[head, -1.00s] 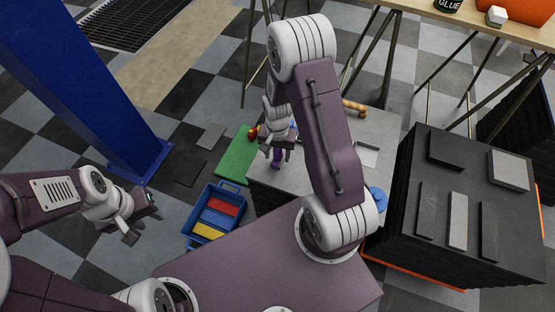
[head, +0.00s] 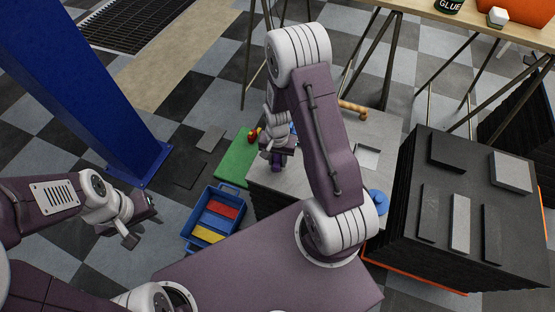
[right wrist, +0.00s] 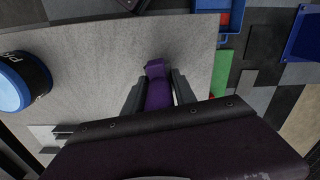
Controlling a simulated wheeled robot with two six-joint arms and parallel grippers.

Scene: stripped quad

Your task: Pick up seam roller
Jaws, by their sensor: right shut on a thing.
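The seam roller shows as a short purple tool (right wrist: 157,90) in the right wrist view, between the two dark fingers of my right gripper (right wrist: 160,92). The gripper is shut on it, over the grey table top. In the head view my right gripper (head: 278,158) is over the left part of that table, with a bit of purple (head: 277,168) below it. The gripper hides most of the tool, and I cannot tell whether it touches the table. My left gripper (head: 145,229) is open and empty, over the floor at the left.
The grey table (head: 330,180) also bears a wooden-handled thing (head: 352,108), a pale tray (head: 367,157) and a blue round thing (head: 378,200). A blue crate (head: 187,232) with red and yellow pieces stands left of it. A black stack (head: 460,270) stands at the right. A blue column (head: 90,90) stands at the left.

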